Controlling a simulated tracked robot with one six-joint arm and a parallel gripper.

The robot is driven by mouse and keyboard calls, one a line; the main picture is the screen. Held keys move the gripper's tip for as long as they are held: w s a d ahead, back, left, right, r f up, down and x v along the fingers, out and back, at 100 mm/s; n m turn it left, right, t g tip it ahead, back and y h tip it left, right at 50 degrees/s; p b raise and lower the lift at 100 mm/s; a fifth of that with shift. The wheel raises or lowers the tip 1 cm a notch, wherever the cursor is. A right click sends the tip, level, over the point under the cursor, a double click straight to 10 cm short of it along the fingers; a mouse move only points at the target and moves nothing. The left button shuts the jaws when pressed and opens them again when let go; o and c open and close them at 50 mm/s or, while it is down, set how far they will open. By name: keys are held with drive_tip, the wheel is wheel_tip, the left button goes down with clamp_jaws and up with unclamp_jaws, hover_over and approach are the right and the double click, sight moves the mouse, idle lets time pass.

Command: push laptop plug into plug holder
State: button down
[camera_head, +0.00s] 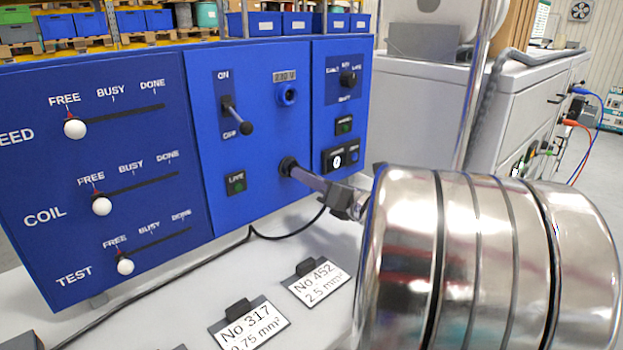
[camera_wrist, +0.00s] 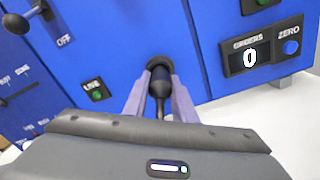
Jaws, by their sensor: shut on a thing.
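The laptop plug (camera_wrist: 160,88) is black, with a thin cable trailing back from it in the wrist view. My gripper (camera_wrist: 159,76) is shut on it, with one purple-grey finger on each side. The plug points at a round black holder (camera_wrist: 155,61) on the blue panel, and its front end meets or enters the holder's opening. How deep it sits cannot be seen. In the head view my gripper (camera_head: 298,172) reaches the holder (camera_head: 286,166) from the right, with its fingertips close to the panel. The fingers hide the plug there.
The blue panel (camera_head: 225,155) has a lever (camera_head: 236,115), a 230 V socket (camera_head: 287,94), an unlit-looking green LIVE lamp (camera_head: 236,183) and a counter showing 0 (camera_wrist: 249,58). Label stands (camera_head: 248,325) stand on the pale bench below. A black cable (camera_head: 180,279) lies across the bench.

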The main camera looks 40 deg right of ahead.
drive_tip(key=shift+w, duration=0.4)
idle(0.3)
drive_tip(key=c, duration=1.4)
unclamp_jaws()
drive_tip(key=shift+s, duration=0.1)
drive_tip(key=shift+s+d, duration=0.15)
drive_tip(key=shift+s, duration=6.65)
drive_tip(key=shift+s, duration=0.15)
